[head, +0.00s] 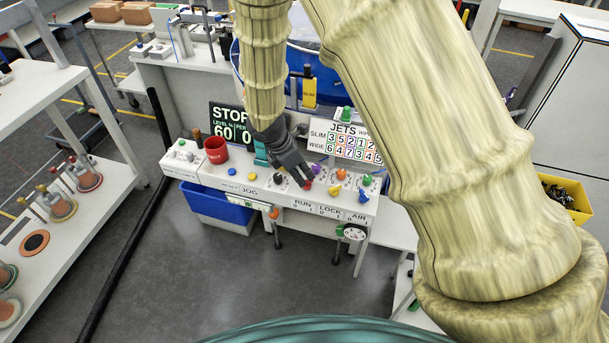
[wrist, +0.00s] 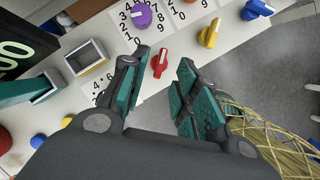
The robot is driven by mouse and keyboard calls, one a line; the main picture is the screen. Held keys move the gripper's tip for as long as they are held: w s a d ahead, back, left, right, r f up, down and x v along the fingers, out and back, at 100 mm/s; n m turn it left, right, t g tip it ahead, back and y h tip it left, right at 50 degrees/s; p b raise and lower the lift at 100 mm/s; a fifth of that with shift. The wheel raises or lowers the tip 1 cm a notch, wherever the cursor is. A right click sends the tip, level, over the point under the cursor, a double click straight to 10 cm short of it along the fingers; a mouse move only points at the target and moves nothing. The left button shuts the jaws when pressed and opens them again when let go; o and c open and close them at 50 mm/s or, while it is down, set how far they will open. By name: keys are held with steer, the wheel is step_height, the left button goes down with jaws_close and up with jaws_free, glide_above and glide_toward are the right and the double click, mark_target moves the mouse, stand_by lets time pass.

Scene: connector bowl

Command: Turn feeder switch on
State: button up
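A white control panel (head: 232,182) carries several coloured knobs and buttons. I cannot read a "feeder" label on it. The panel's front edge reads JOG, RUN, LOCK and AIR. A red switch knob (head: 307,185) is just past my gripper's (head: 302,180) fingertips. In the wrist view the red knob (wrist: 160,62) stands ahead of the gap between my open fingers (wrist: 164,72), closer to the left finger and apparently not held. A yellow knob (head: 334,190) and a blue knob (head: 363,197) are to its right; both also show in the wrist view as yellow (wrist: 210,33) and blue (wrist: 257,9).
A purple knob (head: 317,172) is close behind the red one. A red cup (head: 215,149), a STOP display (head: 228,122) and a JETS board (head: 350,145) stand on the panel. A blue bin (head: 215,207) is below. My arm hides much of the right side.

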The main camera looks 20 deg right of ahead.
mark_target(307, 180)
steer(key=shift+p+x, duration=0.3)
steer(key=shift+x, duration=1.35)
steer(key=shift+c, duration=0.4)
jaws_close()
